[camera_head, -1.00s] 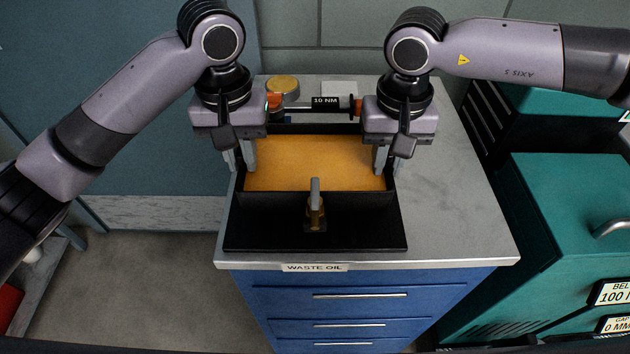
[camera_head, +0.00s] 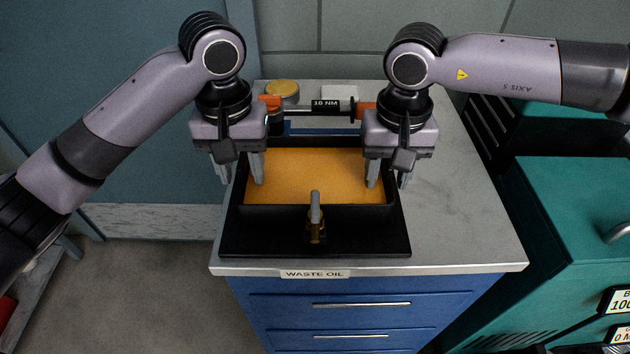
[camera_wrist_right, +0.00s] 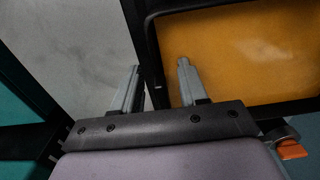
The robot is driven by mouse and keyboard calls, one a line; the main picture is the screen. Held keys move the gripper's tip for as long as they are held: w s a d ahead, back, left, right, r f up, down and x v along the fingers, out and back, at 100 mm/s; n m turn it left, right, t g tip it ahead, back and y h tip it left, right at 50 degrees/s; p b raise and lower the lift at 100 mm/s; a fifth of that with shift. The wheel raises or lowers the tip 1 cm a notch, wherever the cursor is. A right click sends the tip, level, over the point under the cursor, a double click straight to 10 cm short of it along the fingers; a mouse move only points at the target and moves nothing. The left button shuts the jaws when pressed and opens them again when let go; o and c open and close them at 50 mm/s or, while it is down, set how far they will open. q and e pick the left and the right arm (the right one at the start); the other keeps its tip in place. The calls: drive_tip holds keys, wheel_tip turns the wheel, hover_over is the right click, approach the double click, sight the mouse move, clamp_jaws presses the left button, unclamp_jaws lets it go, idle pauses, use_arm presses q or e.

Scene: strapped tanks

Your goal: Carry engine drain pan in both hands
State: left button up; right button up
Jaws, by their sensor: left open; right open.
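The drain pan, a black-rimmed pan of amber oil (camera_head: 315,175), sits level in a larger black tray (camera_head: 365,245) on the cabinet top. A tap with a grey lever (camera_head: 315,212) is at the pan's front. My left gripper (camera_head: 240,176) is open at the pan's left rim, one finger inside over the oil and one outside. My right gripper (camera_head: 388,178) is open at the right rim in the same way. In the right wrist view, the black rim (camera_wrist_right: 146,50) runs between the spread fingers of the right gripper (camera_wrist_right: 158,78).
The blue drawer cabinet (camera_head: 345,295) carries a "WASTE OIL" label (camera_head: 315,274). Behind the pan lie a "10 NM" tool (camera_head: 325,107) with orange ends and a round yellow-topped item (camera_head: 283,89). Teal cabinets (camera_head: 570,200) stand at right. The counter right of the tray is clear.

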use_arm(q)
wheel_tip(320, 180, up, 12)
use_arm(e)
wheel_tip(320, 180, up, 12)
drive_tip(key=shift+r, duration=0.1)
idle(0.8)
idle(0.4)
